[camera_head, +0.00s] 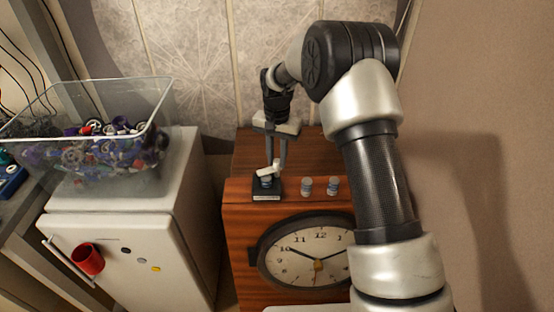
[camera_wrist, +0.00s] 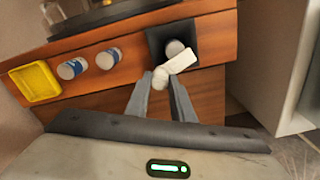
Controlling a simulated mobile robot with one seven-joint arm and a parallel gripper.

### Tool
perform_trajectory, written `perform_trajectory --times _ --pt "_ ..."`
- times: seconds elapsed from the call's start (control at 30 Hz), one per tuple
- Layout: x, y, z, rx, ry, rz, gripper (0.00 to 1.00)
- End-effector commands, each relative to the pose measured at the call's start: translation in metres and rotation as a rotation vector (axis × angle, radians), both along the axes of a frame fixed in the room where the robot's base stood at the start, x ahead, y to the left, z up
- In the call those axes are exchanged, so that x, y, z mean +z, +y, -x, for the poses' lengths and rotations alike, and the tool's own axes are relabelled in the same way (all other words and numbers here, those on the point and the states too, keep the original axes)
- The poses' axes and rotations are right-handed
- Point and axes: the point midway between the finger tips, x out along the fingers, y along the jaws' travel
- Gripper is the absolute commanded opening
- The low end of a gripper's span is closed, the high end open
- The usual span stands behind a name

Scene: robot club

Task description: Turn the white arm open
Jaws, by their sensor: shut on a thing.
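The white arm (camera_head: 265,174) is a short lever on a round knob over a small black base (camera_head: 267,192), on top of the wooden clock cabinet. In the wrist view the white arm (camera_wrist: 182,61) slants up to the right across the black base (camera_wrist: 200,48). My gripper (camera_head: 277,164) reaches down from above and behind it. In the wrist view my gripper (camera_wrist: 160,80) is shut on the rounded near end of the white arm. The pivot under the arm is partly hidden.
A clock face (camera_head: 310,255) fills the cabinet front. Left is a white fridge (camera_head: 130,240) with a red cup (camera_head: 87,259) and a clear bin (camera_head: 150,135) of parts. A yellow tray (camera_wrist: 35,83) shows in the wrist view.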

Motion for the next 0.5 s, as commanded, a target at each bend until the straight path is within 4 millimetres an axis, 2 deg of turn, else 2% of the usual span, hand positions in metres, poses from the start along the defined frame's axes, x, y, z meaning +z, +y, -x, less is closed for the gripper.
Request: perform_trajectory --times 0.5 --pt "0.0011 0.0004 -0.0006 -0.490 -0.002 0.000 0.00"
